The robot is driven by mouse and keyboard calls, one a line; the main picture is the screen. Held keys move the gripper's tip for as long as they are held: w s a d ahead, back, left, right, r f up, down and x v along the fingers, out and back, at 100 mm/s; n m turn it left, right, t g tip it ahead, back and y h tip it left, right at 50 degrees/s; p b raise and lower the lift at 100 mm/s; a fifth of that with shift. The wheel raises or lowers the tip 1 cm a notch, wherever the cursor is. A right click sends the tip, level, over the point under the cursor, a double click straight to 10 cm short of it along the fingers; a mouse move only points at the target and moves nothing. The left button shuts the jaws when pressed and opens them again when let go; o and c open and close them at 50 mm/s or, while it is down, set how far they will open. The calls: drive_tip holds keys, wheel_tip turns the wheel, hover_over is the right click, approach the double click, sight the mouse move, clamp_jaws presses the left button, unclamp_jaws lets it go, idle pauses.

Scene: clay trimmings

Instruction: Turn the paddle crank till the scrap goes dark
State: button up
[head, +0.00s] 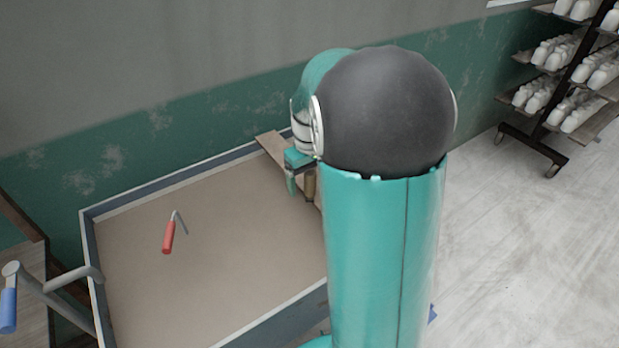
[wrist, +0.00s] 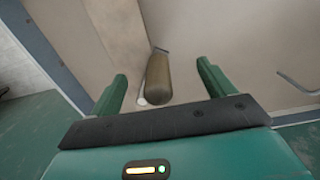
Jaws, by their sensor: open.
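A brown, rounded crank handle (head: 310,185) stands at the board on the far right side of the box; it also shows in the wrist view (wrist: 158,82). My gripper (head: 300,180) is at this handle. In the wrist view my gripper (wrist: 162,69) is open, with one finger on each side of the handle and gaps showing. A pale round end shows beside the handle's lower part. The scrap (head: 220,250) fills the box as a flat, light brown surface. My arm hides the box's right side and part of the board. No paddle shows.
A red-handled bent rod (head: 169,237) stands over the box's middle. A blue handle (head: 8,308) on a grey pipe is at the left edge. The box's rim (head: 160,182) runs near the green wall. A wheeled rack (head: 560,100) stands at upper right; floor before it is clear.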

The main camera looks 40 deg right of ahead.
drive_tip(key=shift+r, duration=4.5)
drive_tip(key=shift+s+a+r, duration=0.1)
drive_tip(key=shift+a+r, duration=0.1)
drive_tip(key=shift+a, duration=0.15)
drive_tip(key=s+a+r+t, duration=0.2)
drive_tip(key=s+a, duration=0.6)
drive_tip(key=a, duration=0.1)
drive_tip(key=s+a+r+t, duration=0.2)
drive_tip(key=s+a+t, duration=0.1)
drive_tip(key=s+a, duration=0.5)
drive_tip(key=shift+a+t, duration=0.3)
drive_tip(key=shift+a, duration=0.65)
